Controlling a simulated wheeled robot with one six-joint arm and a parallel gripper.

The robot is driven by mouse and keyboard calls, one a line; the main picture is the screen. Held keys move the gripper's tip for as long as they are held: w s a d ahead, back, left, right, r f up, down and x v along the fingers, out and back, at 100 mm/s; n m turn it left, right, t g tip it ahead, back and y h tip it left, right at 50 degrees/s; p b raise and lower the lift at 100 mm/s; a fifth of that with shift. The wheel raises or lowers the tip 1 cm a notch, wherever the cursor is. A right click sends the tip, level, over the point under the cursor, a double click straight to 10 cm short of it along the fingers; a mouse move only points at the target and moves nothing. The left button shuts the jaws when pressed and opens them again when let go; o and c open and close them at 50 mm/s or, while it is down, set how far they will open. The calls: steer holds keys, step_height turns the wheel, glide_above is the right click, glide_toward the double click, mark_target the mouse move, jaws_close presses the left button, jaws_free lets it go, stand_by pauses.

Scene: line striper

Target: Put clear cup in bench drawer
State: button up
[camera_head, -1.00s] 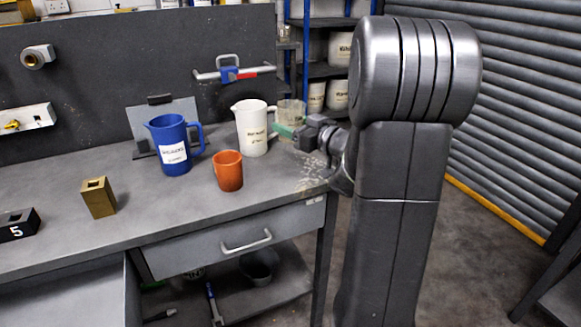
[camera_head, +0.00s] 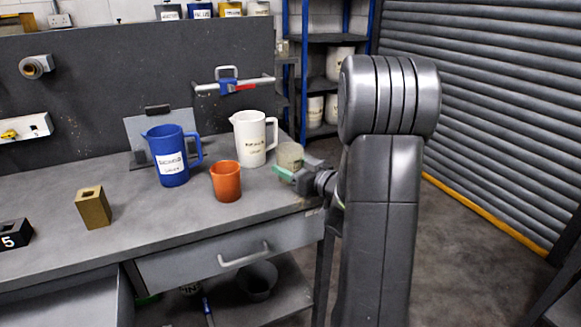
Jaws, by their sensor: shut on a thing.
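The clear cup (camera_head: 290,155) is see-through with a pale, cloudy look, at the right end of the bench. My gripper (camera_head: 285,174), with a green finger showing, is shut on the cup from its near side. The gripper hides the cup's lower part, and I cannot tell whether its base touches the bench top. The bench drawer (camera_head: 190,263) is grey with a light bar handle (camera_head: 244,255), below the bench's front edge. It looks shut.
An orange cup (camera_head: 226,182), a blue jug (camera_head: 172,160) and a white jug (camera_head: 256,142) stand left of the clear cup. A brass block (camera_head: 93,208) stands farther left. The bench top (camera_head: 140,220) is bare toward its front edge.

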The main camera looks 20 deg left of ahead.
steer(key=shift+f, duration=0.25)
steer(key=o, duration=1.1)
steer(key=shift+r, duration=0.1)
